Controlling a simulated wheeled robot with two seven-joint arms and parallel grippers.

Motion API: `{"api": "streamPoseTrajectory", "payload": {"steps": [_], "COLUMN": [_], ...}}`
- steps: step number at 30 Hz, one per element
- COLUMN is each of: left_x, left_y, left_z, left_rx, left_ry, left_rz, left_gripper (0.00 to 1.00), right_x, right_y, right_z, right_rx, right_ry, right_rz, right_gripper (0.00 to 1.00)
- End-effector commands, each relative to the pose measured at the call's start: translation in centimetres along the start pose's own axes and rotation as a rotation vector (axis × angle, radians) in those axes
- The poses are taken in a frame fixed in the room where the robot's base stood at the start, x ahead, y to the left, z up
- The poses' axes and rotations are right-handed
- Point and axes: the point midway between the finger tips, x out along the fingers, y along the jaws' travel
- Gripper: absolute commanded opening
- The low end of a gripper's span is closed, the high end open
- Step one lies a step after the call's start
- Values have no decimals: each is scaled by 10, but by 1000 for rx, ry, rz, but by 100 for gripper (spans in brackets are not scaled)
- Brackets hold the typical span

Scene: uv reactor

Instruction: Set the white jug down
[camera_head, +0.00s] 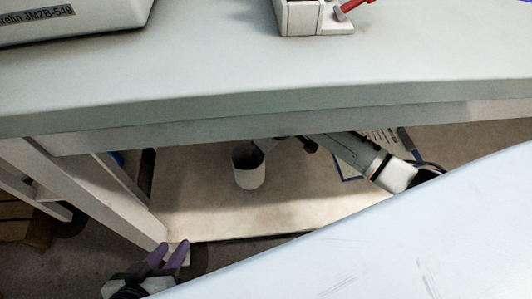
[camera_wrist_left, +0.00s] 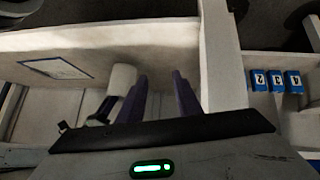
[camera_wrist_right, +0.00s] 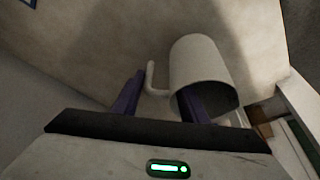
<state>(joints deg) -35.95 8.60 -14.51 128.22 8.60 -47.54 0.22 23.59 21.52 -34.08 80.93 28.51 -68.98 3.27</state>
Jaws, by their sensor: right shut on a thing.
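The white jug (camera_head: 248,172) is under the grey tabletop, over the pale lower shelf (camera_head: 290,205). It also shows in the left wrist view (camera_wrist_left: 123,77). In the right wrist view the jug (camera_wrist_right: 203,62) has its mouth toward the camera and its handle between the purple fingers. My right gripper (camera_wrist_right: 162,98) is shut on the jug, one finger at its mouth and the other outside by the handle. I cannot tell whether the jug's base touches the shelf. My left gripper (camera_head: 170,254) is open and empty, outside the shelf's front left corner.
The tabletop (camera_head: 260,65) hangs over the shelf and bears two devices, one labelled (camera_head: 70,22). A pale leg frame (camera_head: 90,190) stands at the left. A blue-edged sheet (camera_head: 378,145) lies on the shelf. Numbered blue boxes (camera_wrist_left: 275,81) show in the left wrist view. Shelf space around the jug looks clear.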

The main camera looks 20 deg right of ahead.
Motion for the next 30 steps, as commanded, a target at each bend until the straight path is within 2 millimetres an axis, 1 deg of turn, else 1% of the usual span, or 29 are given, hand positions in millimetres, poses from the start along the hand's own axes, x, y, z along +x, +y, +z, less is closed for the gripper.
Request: {"api": "streamPoseTrajectory", "payload": {"steps": [3,7,9,17,21,22,24,25,30], "left_x": [8,12,12,11,11,11,11,11,11], "left_y": [2,6,7,7,7,7,7,7,7], "left_z": [2,4,4,4,4,4,4,4,4], "left_rx": [14,28,31,31,31,31,31,31,31], "left_ry": [-17,-42,-51,-52,-54,-54,-54,-54,-54], "left_rz": [14,31,35,35,36,36,36,36,36], "left_gripper": [31,31,31,31,31,31,31,31,31], "right_x": [18,32,34,33,37,36,36,36,36], "right_y": [-1,-1,-1,-1,-1,-1,-1,-1,-1], "right_z": [7,12,13,13,14,15,15,15,15], "right_rx": [0,0,0,0,1,0,0,0,0], "right_ry": [0,1,1,1,1,0,-1,-1,-1], "right_rz": [-1,-1,-1,-1,-1,-1,-1,-1,-1], "right_gripper": [0,0,0,0,0,44,56,58,58]}}
